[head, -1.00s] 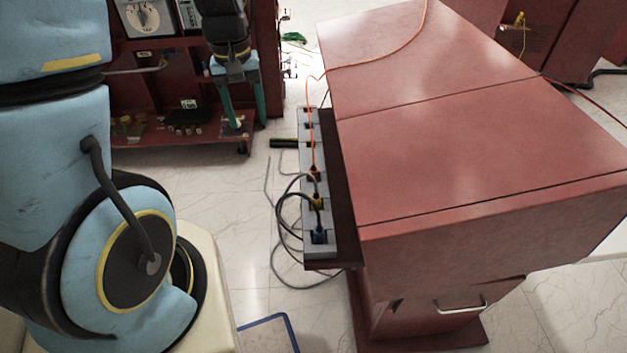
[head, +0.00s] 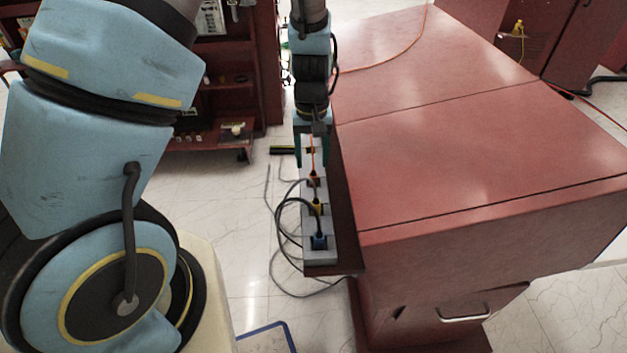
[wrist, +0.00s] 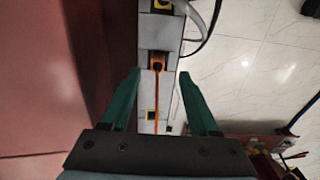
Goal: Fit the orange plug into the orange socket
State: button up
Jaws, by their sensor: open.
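The orange plug (head: 313,181) stands at the grey socket strip (head: 320,257) on the side of the red cabinet, its orange cable running up from it. In the wrist view the orange plug (wrist: 158,61) is dark with an orange edge, in line with the gap between my fingertips and just beyond them. I cannot tell how deep it sits; the orange socket is not clearly visible apart from it. My gripper (wrist: 159,72) is open, its teal fingers on either side of the strip. In the head view my gripper (head: 312,160) is above the strip, behind the plug.
A yellow plug (head: 317,208) and a blue plug (head: 319,241) with grey cables occupy the near strip. The red cabinet (head: 480,150) stands close on the right. Tiled floor (head: 225,200) is open to the left. A red shelf (head: 215,135) stands behind.

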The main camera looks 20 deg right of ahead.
aim_at(313, 174)
jog(key=shift+w+d+f+p, duration=0.15)
jog(key=shift+f+p, duration=0.25)
jog(key=shift+f, duration=0.85)
jog(key=shift+w+d+f+p, duration=0.1)
jog(key=shift+f+p, duration=0.3)
jog(key=shift+f, duration=0.8)
jog(key=shift+c, duration=0.3)
grip_shut()
